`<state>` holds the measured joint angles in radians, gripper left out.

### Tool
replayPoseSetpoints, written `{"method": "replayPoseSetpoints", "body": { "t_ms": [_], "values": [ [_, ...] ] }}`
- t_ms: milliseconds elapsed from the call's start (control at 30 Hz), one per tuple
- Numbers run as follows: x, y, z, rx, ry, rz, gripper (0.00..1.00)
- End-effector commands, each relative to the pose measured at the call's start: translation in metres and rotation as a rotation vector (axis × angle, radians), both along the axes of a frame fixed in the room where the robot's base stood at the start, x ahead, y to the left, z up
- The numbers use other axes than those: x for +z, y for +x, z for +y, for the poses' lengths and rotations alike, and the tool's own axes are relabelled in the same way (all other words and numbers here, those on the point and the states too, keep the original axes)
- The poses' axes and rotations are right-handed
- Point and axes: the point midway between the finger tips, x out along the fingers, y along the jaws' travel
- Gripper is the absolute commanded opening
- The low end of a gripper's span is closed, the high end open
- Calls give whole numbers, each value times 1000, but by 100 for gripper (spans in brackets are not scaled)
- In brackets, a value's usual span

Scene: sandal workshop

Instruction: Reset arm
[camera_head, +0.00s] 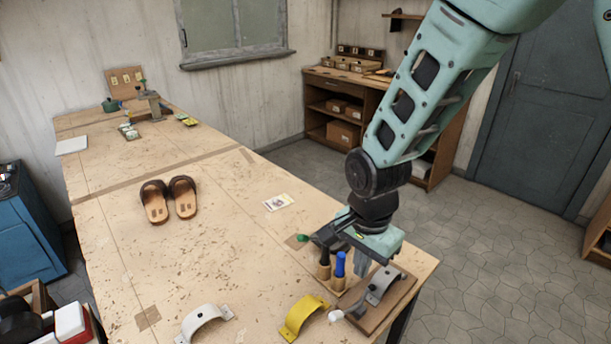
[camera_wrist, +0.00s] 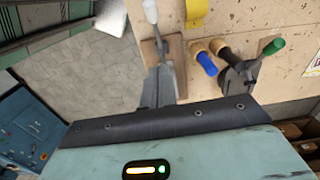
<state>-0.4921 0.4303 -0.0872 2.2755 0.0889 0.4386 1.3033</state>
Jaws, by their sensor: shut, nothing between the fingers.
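My gripper (camera_head: 359,272) hangs low over the near right corner of the workbench (camera_head: 235,250), pointing down. Its grey fingers are shut and hold nothing. In the wrist view the gripper (camera_wrist: 164,72) shows beyond its dark front edge, overlapping a wooden fixture board (camera_wrist: 150,52). In the head view that board (camera_head: 397,303), with a grey curved clamp and a white-knobbed lever, lies just right of and nearer than the fingers. Whether the fingers touch anything cannot be told.
A blue-handled tool (camera_head: 340,264) and a green-handled one (camera_head: 303,238) stand close left of my gripper. A yellow strap piece (camera_head: 302,318) and a white one (camera_head: 207,323) lie nearby. Brown sandals (camera_head: 170,200) and a card (camera_head: 279,202) lie farther back. Mid-bench is mostly clear.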

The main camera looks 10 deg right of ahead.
Motion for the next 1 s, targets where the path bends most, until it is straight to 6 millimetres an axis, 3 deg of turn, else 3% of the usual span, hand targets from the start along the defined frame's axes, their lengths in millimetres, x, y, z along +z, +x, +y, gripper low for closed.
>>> {"method": "replayPoseSetpoints", "body": {
  "t_ms": [167,367,600,800,1000],
  "values": [
    [-3,-24,15,230,37,2,0],
    [-3,-87,36,822,85,-17,0],
    [-10,-150,36,1437,63,-45,0],
    [-12,-169,33,1637,42,-46,0],
    [-10,-170,32,1650,41,-44,0]
  ]
}}
